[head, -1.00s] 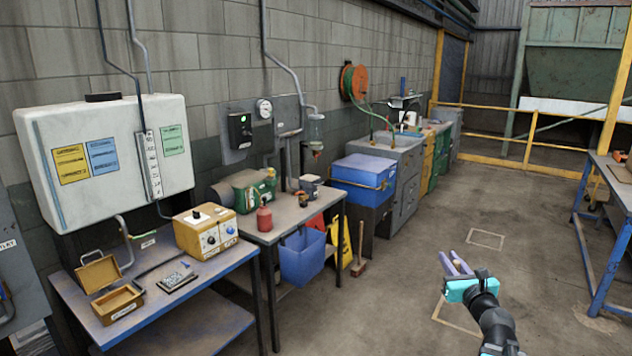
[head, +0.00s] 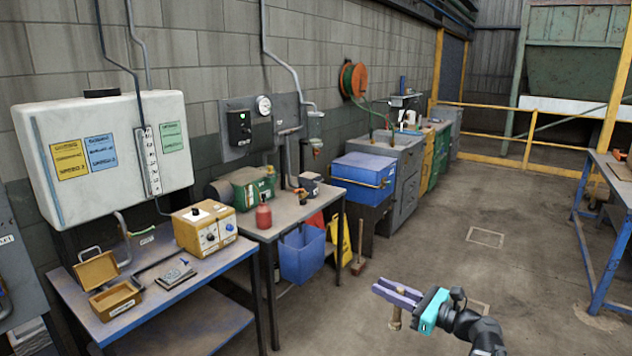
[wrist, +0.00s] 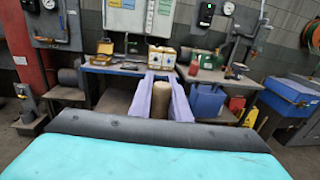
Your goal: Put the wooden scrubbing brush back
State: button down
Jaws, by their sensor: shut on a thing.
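My gripper (head: 385,296) has purple fingers and a teal body. It is raised over the floor at the lower right of the head view, pointing left toward the benches. It is shut on a tan, round-ended piece that looks like the wooden scrubbing brush (head: 396,319), which hangs roughly upright below the fingers. In the wrist view the brush (wrist: 160,58) stands between the two fingers (wrist: 162,98). Its bristles cannot be made out, and its lower part is hidden there.
The left bench (head: 150,312) holds an open wooden box (head: 115,298) and a yellow control box (head: 205,229). The second bench holds a red bottle (head: 263,213). A blue bucket (head: 302,256), a yellow sign (head: 346,240) and a long-handled broom (head: 359,264) stand nearby. Floor between is clear.

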aim_at(398, 322)
jog(key=shift+s+a+f+n+g+y, duration=0.15)
jog(key=shift+s+a+n+g+y, duration=0.35)
jog(key=shift+s+a+g, duration=0.2)
notch_tip(398, 322, down, 8)
dwell(0.4)
jog(key=shift+d, duration=0.1)
jog(key=shift+d+t, duration=0.3)
jog(key=shift+d, duration=0.75)
jog(key=shift+s, duration=0.15)
